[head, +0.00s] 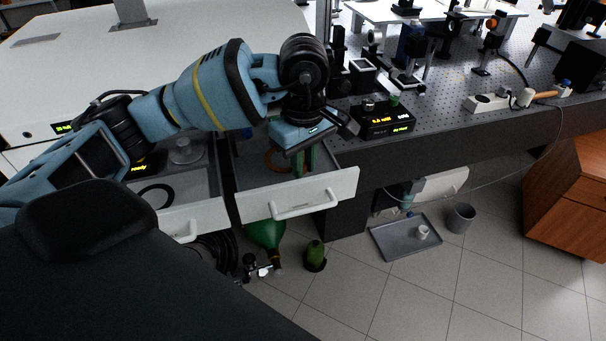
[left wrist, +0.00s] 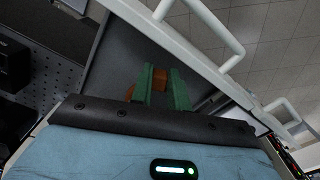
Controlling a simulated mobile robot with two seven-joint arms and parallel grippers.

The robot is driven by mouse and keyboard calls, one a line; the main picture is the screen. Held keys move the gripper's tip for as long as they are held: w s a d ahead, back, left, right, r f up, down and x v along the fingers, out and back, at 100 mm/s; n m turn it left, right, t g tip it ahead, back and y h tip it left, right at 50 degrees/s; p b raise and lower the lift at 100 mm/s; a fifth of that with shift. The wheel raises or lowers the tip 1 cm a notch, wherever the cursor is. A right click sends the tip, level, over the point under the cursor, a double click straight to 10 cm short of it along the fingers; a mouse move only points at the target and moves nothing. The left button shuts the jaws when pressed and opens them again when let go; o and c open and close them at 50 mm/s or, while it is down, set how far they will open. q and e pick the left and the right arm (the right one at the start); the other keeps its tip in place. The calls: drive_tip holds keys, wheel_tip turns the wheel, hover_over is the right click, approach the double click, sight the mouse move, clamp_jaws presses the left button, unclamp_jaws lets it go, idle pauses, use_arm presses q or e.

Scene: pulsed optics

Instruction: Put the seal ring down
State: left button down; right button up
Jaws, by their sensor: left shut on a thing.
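My left gripper (head: 303,168) reaches down into the open right-hand drawer (head: 312,193). Its green fingers also show in the left wrist view (left wrist: 167,90). They are shut on an orange-brown ring (head: 277,160), which I take to be the seal ring. In the left wrist view, part of the ring (left wrist: 159,79) shows between and beside the fingers, low over the grey drawer floor. I cannot tell whether it touches the floor. A black ring (head: 146,191) lies in the left-hand open drawer. My right gripper is not in view.
A clear round object (head: 185,152) stands in the left-hand drawer. The drawer fronts and handles (head: 305,206) border the space around the gripper. An optical table (head: 440,85) with a lit display box (head: 384,121) is to the right. A grey tray (head: 388,243) lies on the floor.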

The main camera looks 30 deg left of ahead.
use_arm(q)
drive_tip(key=shift+f, duration=1.85)
drive_tip(key=shift+f, duration=0.2)
drive_tip(key=c, duration=1.3)
unclamp_jaws()
drive_tip(key=shift+c, duration=0.2)
drive_tip(key=shift+r, duration=0.1)
drive_tip(key=shift+r, duration=0.3)
wheel_tip(320, 180, up, 12)
drive_tip(key=shift+f, duration=0.2)
